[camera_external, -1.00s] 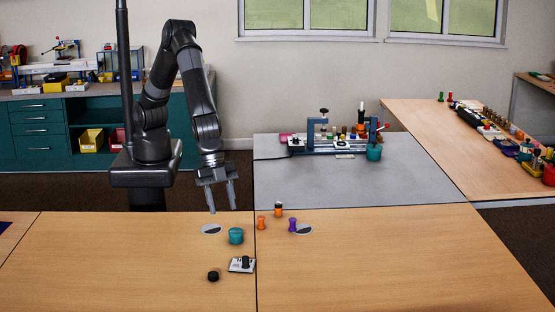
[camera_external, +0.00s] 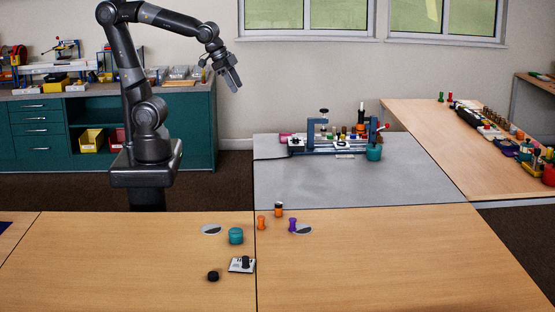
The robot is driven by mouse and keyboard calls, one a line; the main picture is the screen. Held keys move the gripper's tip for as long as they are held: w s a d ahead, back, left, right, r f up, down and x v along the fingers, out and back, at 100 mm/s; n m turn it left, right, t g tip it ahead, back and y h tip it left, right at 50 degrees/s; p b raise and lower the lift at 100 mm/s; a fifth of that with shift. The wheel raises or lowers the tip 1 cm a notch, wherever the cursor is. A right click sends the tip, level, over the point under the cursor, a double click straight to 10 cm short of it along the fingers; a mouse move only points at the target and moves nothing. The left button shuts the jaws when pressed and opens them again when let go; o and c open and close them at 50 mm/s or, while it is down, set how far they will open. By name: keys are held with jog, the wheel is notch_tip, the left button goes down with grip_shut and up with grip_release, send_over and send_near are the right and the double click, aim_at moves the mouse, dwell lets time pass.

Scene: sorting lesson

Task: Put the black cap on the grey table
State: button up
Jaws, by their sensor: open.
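A small round black cap (camera_external: 213,276) lies on the wooden table (camera_external: 120,260) in the foreground, left of a small white plate with a black piece. The grey table (camera_external: 310,186) stands behind the wooden one, its front part bare. My gripper (camera_external: 235,84) is open and empty, raised high at the upper left in front of the wall. It is far above and behind the black cap and touches nothing.
A teal pot (camera_external: 236,236), orange pegs (camera_external: 262,222), a purple peg (camera_external: 293,225), round discs (camera_external: 211,230) and the white plate (camera_external: 236,267) stand near the cap. A blue-framed fixture (camera_external: 335,141) and teal cup (camera_external: 373,153) occupy the grey table's back.

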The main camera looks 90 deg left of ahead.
jog(key=s+a+n, duration=0.1)
jog(key=s+a, duration=0.1)
jog(key=s, duration=0.1)
jog(key=s+a+n, duration=0.1)
jog(key=s+a, duration=0.2)
jog(key=s+a+f+n, duration=0.1)
jog(key=s+a, duration=0.2)
jog(key=shift+s+a, duration=0.1)
jog(key=shift+a, duration=0.15)
jog(key=shift+o, duration=0.7)
jog(key=shift+s+a+f, duration=0.1)
jog(key=shift+s, duration=0.15)
